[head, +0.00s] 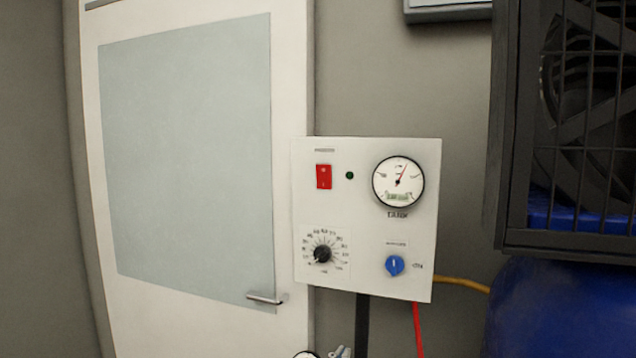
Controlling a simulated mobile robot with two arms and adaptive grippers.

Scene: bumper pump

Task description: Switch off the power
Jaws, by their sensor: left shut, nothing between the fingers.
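A white control panel (366,220) is mounted in front of the wall, right of a door. Its red rocker power switch (324,176) is at the upper left, with a small dark green lamp (350,175) to its right. A round gauge (398,182) is at the upper right. A black dial (322,254) is at the lower left and a blue knob (395,265) at the lower right. My right gripper is not in view.
The white door (190,170) with a grey pane and handle (267,298) is on the left. A dark caged fan unit (580,120) and a blue tank (560,310) stand on the right. Red (418,330) and yellow (462,283) hoses run from the panel. The panel's front is clear.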

